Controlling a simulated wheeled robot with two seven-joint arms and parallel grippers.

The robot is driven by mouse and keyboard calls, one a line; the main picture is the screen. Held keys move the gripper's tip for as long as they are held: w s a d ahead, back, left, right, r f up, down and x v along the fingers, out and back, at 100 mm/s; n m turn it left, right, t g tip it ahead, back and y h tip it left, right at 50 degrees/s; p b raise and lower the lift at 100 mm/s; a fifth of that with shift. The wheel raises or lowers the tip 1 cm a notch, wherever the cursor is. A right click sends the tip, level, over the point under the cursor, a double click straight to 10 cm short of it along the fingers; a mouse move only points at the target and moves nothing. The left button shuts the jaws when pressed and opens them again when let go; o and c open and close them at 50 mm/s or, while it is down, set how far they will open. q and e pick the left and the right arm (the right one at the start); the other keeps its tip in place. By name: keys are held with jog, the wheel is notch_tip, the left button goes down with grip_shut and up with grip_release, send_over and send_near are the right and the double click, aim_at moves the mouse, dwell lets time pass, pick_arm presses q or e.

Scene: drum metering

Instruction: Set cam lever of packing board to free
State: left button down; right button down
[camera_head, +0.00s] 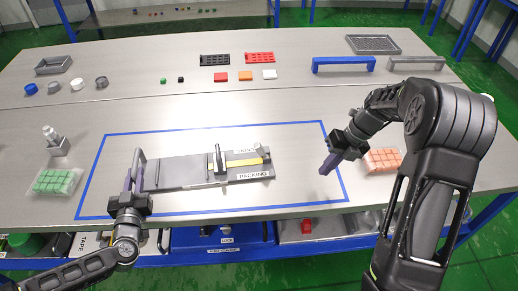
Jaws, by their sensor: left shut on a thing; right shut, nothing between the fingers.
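The packing board (185,173) is a grey plate lying inside the blue taped rectangle, with a label reading PACKING at its front right. A dark upright piece (218,161) and a yellow strip (243,162) sit on its right part. I cannot tell for certain which part is the cam lever or how it is set. At the board's left end stands a grey bar handle (141,171). My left gripper (128,184) is at this handle and shut on it; its fingers partly hide the contact. My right gripper (325,168) is shut and empty, right of the board and apart from it.
A green block tray (57,182) and a small fixture (57,146) stand left. Cups, coloured blocks, red and black racks, and blue (343,65) and grey bridges stand further back.

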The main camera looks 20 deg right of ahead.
jog(key=shift+s+d+f+m+y, duration=0.45)
jog(key=shift+d+f+m+y, duration=0.1)
jog(key=shift+f+m+y, duration=0.2)
jog(key=shift+f+m+t+y, duration=0.25)
jog(key=shift+t+y, duration=0.25)
jog(key=shift+y, duration=0.15)
jog(key=w+r+t+y, duration=0.1)
jog(key=w+a+r+y, duration=0.1)
jog(key=shift+w+a+r+m+t+y, duration=0.2)
jog(key=shift+r+m+t+y, duration=0.1)
jog(key=shift+t+y, duration=0.1)
jog(key=w+a+r+n+y, duration=0.1)
jog(key=w+a+r+y, duration=0.1)
jog(key=r, duration=0.3)
jog(key=shift+a+t, duration=0.4)
jog(key=shift+a, duration=0.1)
jog(key=shift+w+a+f, duration=0.1)
